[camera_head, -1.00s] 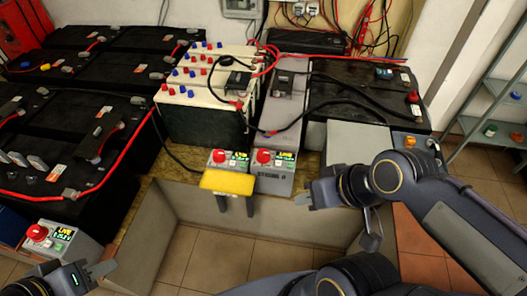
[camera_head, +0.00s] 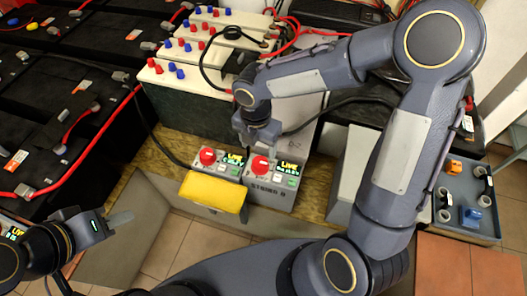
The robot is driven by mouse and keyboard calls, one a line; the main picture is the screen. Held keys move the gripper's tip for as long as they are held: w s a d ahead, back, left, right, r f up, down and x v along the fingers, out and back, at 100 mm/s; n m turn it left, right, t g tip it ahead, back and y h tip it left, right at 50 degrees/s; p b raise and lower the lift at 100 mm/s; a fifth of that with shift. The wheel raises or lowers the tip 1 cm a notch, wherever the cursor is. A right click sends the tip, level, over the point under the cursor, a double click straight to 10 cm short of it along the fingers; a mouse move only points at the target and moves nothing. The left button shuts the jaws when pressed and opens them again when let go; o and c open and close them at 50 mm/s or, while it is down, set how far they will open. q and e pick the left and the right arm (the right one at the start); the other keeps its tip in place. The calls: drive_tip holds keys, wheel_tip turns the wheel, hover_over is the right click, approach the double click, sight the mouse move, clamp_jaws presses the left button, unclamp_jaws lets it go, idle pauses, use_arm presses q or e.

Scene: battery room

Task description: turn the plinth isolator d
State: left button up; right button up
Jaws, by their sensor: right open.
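The string D isolator is a grey box (camera_head: 268,196) on the wooden ledge, lettered "STRING D" on its front. It has a red rotary knob (camera_head: 260,166) and a lit display (camera_head: 289,167) reading "LIVE". My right gripper (camera_head: 260,146) points down just above this knob and is open. Its fingertips are small in the picture, and I cannot tell whether they touch the knob. My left gripper (camera_head: 92,254) is at the lower left, open and away from the isolator.
A similar isolator (camera_head: 219,165) with a red knob stands close on the left. A yellow block (camera_head: 213,194) sits in front of it. Pale battery cells (camera_head: 180,92) and black cables are behind. A grey tray (camera_head: 462,205) with small parts is at the right.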

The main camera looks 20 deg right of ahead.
sight(260, 162)
wheel_tip(260, 162, down, 7)
drive_tip(key=shift+s+d+f+b, duration=0.1)
drive_tip(key=shift+s+f+b, duration=0.05)
drive_tip(key=shift+b, duration=0.6)
drive_tip(key=c, duration=1)
